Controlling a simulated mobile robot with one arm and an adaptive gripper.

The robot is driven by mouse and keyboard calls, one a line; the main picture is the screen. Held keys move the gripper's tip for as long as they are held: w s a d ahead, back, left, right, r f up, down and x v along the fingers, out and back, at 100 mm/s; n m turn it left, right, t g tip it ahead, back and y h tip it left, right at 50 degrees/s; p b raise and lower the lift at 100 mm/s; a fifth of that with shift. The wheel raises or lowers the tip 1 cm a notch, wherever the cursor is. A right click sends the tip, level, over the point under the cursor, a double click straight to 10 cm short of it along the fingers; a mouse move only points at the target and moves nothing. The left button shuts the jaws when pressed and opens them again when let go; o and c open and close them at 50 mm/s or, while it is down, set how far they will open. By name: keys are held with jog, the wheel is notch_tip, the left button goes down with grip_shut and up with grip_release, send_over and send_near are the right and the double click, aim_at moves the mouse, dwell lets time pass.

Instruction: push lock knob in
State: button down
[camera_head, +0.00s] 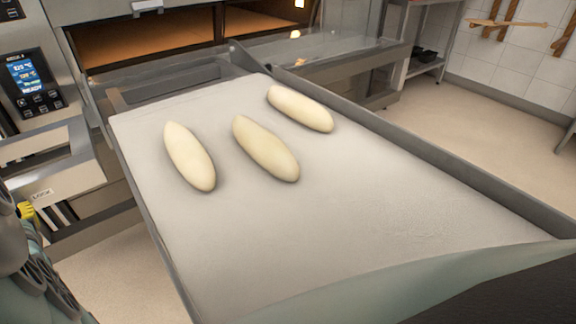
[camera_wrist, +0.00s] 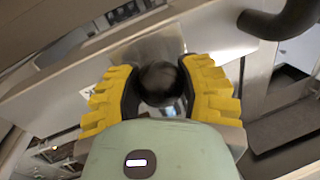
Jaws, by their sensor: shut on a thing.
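The dark round lock knob (camera_wrist: 158,86) sits between the two yellow ribbed fingers of my gripper (camera_wrist: 161,68) in the wrist view. The fingers are closed on its sides. Behind the knob is a pale metal panel, and I cannot tell how far the knob stands out from it. In the head view only a bit of yellow finger of my gripper (camera_head: 27,211) shows at the left edge, just below a small label (camera_head: 41,194) on the metal front. The knob itself is hidden there.
A large loader bed (camera_head: 330,235) with raised side rails fills the middle, carrying three pale dough loaves (camera_head: 266,148). The deck oven (camera_head: 145,40) stands behind, with a lit control display (camera_head: 25,75) at left. A dark curved bar (camera_wrist: 285,20) is right of my gripper. Open floor lies right.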

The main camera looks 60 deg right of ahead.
jog(key=shift+c, duration=2.3)
grip_release()
jog(key=shift+d+r, duration=0.1)
jog(key=s+a, duration=0.1)
jog(key=s, duration=1.1)
jog(key=shift+a, duration=0.25)
